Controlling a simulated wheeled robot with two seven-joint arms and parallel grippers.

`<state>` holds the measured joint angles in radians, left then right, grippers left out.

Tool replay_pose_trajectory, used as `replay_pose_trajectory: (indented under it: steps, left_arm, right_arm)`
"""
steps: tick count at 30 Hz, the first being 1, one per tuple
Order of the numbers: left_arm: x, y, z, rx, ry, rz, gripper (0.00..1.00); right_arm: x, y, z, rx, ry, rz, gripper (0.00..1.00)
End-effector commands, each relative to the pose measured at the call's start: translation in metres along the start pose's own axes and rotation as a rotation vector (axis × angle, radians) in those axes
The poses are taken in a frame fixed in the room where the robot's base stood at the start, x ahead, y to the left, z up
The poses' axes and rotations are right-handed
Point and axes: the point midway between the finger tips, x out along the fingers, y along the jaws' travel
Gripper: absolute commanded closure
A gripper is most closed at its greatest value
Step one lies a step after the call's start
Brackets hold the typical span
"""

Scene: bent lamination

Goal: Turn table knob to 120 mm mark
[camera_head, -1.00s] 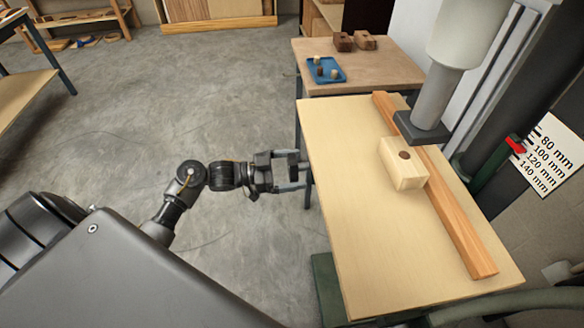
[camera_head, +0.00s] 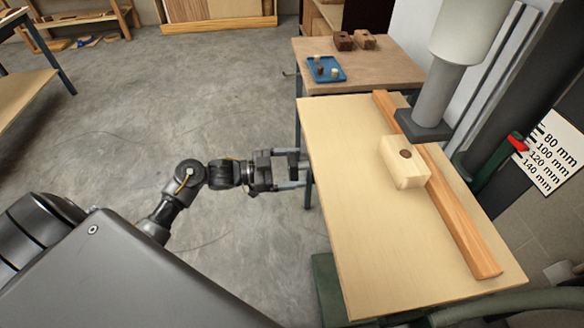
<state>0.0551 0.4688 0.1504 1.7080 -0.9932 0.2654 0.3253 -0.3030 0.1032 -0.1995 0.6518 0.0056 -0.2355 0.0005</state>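My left gripper (camera_head: 292,170) is at the left edge of the machine table (camera_head: 350,230), its fingers pointing right toward the edge. Its two fingers show apart, one above the other, with a gap between them. The table knob is not visible; the table edge or the gripper may hide it. The red pointer (camera_head: 517,142) is beside the white scale (camera_head: 560,150), marked 80, 100, 120 and 140 mm. It sits around the 100 to 120 mm marks; the exact reading is too small to tell. My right gripper is not in view.
A long wooden fence (camera_head: 450,215) and a pale block with a dark hole (camera_head: 405,170) lie on the table, below the grey machine head (camera_head: 425,125). Behind stands a bench (camera_head: 385,70) with a blue tray (camera_head: 318,72).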

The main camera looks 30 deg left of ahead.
Motion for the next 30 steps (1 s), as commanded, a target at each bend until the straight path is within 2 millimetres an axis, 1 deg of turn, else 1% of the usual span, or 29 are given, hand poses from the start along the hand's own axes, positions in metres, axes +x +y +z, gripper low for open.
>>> replay_pose_trajectory:
  steps: [1, 2, 10, 14, 17, 24, 27, 30]
  left_arm:
    - [0.000, 0.000, 0.000, 0.000, 0.000, 0.000, 0.07]
    - [0.000, 0.000, 0.000, 0.000, 0.000, 0.000, 0.03]
    - [0.000, 0.000, 0.001, -0.001, -0.001, 0.001, 0.03]
    - [-0.009, 0.000, 0.002, 0.000, -0.003, 0.000, 0.03]
    - [-0.026, 0.001, 0.003, 0.000, -0.005, 0.000, 0.03]
    - [-0.074, 0.001, 0.003, -0.001, -0.005, 0.000, 0.03]
    - [-0.090, 0.001, 0.002, -0.001, -0.004, 0.000, 0.03]
    - [-0.101, 0.001, 0.002, -0.001, -0.003, 0.001, 0.03]
  right_arm:
    - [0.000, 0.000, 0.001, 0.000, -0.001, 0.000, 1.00]
    - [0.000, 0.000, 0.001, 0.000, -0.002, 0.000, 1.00]
    - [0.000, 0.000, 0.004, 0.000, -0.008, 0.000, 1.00]
    - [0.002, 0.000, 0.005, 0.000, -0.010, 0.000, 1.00]
    - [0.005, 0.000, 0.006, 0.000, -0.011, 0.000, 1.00]
    - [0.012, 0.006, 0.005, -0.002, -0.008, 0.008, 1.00]
    - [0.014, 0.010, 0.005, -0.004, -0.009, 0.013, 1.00]
    - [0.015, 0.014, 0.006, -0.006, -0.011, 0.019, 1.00]
